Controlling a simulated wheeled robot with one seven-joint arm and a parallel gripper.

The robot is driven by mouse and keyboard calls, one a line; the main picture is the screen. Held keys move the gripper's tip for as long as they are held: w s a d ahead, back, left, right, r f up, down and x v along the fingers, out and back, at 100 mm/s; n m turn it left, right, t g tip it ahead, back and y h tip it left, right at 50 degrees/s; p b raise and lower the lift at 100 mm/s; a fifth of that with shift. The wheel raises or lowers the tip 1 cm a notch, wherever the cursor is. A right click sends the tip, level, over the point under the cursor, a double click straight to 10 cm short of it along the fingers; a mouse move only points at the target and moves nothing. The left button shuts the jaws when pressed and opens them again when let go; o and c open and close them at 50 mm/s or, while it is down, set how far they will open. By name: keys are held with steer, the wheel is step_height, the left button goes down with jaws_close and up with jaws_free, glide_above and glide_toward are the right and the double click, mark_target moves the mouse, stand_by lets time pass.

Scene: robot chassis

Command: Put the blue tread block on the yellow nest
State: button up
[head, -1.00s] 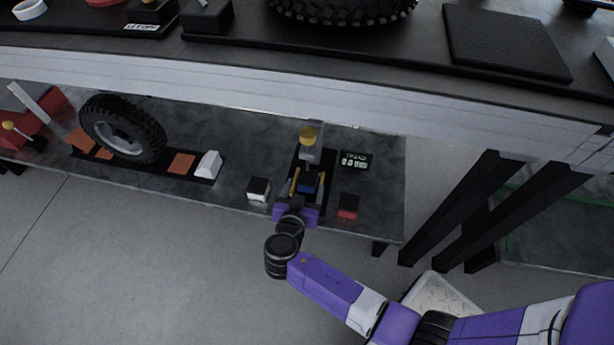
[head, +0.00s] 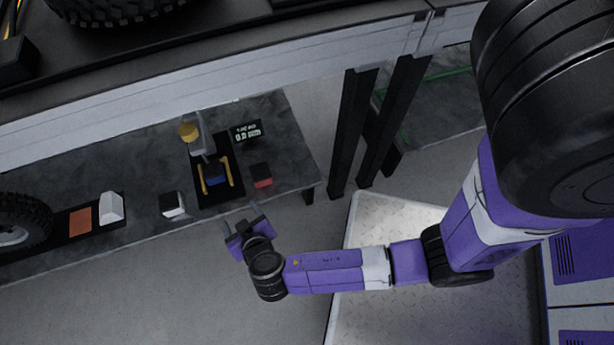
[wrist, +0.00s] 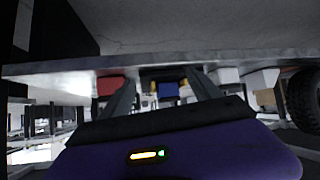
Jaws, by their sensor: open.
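The blue tread block (head: 214,178) sits between two yellow side rails of the yellow nest (head: 232,174) on a black base, on the lower shelf. It also shows in the wrist view as a blue block (wrist: 168,91) with yellow bits beside it. My gripper (head: 243,220) is open and empty, in front of the shelf edge and apart from the block. In the wrist view its two fingers (wrist: 162,88) point toward the shelf, with the block seen between them.
A red-and-black block (head: 261,175) stands right of the nest, a white-and-black block (head: 173,204) left of it. A grey post with a yellow knob (head: 188,131) and a small display (head: 245,132) stand behind. The upper bench (head: 200,93) overhangs the shelf. Dark legs (head: 380,120) stand at right.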

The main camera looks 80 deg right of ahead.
steer(key=s+a+r+n+t+y, duration=0.1)
steer(key=s+a+r+n+y, duration=0.2)
steer(key=s, duration=0.4)
steer(key=s+a+r+n+t+y, duration=0.1)
steer(key=s+a+r+n+y, duration=0.2)
steer(key=s, duration=0.5)
steer(key=s+r+n+t, duration=0.1)
steer(key=s+r+t, duration=0.1)
steer(key=r, duration=0.9)
steer(key=s+d+r+t+y, duration=0.1)
steer(key=s+r+t, duration=0.2)
steer(key=r, duration=0.8)
steer(key=shift+d+n+y, duration=0.15)
steer(key=shift+n+y, duration=0.15)
steer(key=shift+n, duration=0.1)
steer(key=shift+r, duration=0.1)
